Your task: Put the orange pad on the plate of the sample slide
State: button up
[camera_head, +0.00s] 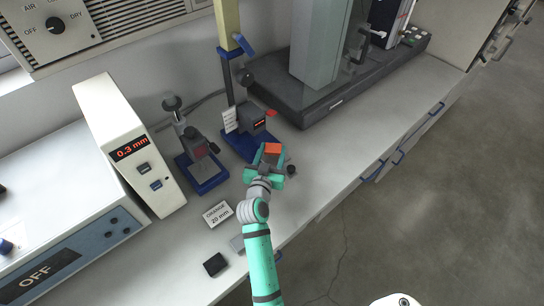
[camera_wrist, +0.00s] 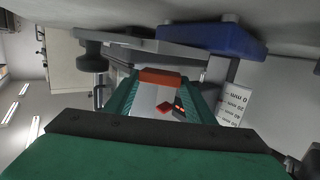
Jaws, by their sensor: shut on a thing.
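The orange pad (camera_head: 272,149) is held at the tip of my gripper (camera_head: 268,157), in front of the tall column stand. In the wrist view the pad (camera_wrist: 160,77) shows between the two green fingers (camera_wrist: 160,95), which are shut on it. A grey slide part (camera_wrist: 150,46) with a dark knob (camera_wrist: 89,48) lies past the fingertips in the wrist view. The knob (camera_head: 291,169) shows just right of my gripper in the head view. My gripper hides most of this slide and its plate there. I cannot tell whether the pad touches the plate.
The column stand's blue base (camera_head: 236,147) carries a small display box (camera_head: 254,120) and a scale card (camera_head: 230,120). A gauge stand (camera_head: 204,172) stands left. A card reading "ORANGE 20 mm" (camera_head: 217,213) and a black block (camera_head: 214,263) lie nearer. Bench at right (camera_head: 335,150) is clear.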

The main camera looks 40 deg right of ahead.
jog(key=shift+s+f, duration=0.1)
jog(key=shift+f, duration=1.15)
jog(key=shift+w, duration=0.2)
jog(key=shift+a+f, duration=0.15)
jog(key=o, duration=0.8)
jog(key=shift+s, duration=0.1)
jog(key=shift+d, duration=0.2)
